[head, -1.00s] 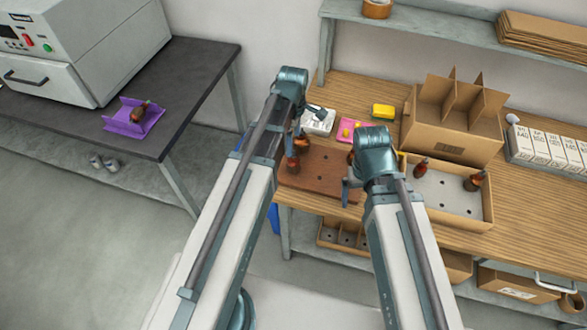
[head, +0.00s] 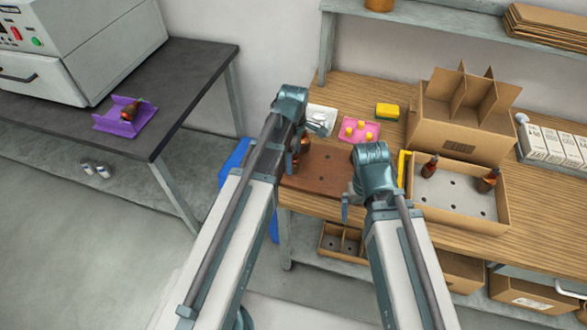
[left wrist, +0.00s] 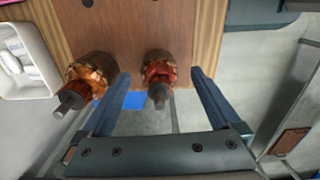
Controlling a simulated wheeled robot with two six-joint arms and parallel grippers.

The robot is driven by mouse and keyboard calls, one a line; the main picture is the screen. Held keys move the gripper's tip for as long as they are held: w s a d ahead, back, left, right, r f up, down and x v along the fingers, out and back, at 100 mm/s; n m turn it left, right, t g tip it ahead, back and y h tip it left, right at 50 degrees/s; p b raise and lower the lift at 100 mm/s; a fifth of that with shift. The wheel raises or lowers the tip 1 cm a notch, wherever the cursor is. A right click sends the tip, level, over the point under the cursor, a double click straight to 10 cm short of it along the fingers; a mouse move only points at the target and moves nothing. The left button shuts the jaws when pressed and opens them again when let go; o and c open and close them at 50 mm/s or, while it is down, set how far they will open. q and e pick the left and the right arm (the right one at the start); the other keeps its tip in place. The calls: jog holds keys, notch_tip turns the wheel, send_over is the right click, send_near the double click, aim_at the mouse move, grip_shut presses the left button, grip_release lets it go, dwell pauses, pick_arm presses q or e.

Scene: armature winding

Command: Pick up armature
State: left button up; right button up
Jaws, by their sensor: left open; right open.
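Two copper-wound armatures sit on a brown board (head: 322,172) at the table edge, mostly behind my left arm in the head view. In the left wrist view one armature (left wrist: 158,75) with a dark winding and grey shaft lies between the fingers of my open left gripper (left wrist: 161,78), with gaps on both sides. The other armature (left wrist: 85,80) is just outside the left finger. Part of a copper armature (head: 305,146) shows beside my left gripper (head: 293,160) in the head view. My right gripper (head: 347,208) hangs in front of the board's right side, empty.
A tray (head: 454,222) at the right holds two more armatures, next to a divided cardboard box (head: 456,140). A pink mat (head: 372,138) with yellow pieces and a yellow sponge (head: 387,111) lie behind. A purple holder (head: 110,124) with an armature stands on the dark table.

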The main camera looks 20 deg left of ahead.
pick_arm(q)
jog(key=shift+f, duration=0.7)
jog(key=shift+r, duration=0.1)
grip_shut()
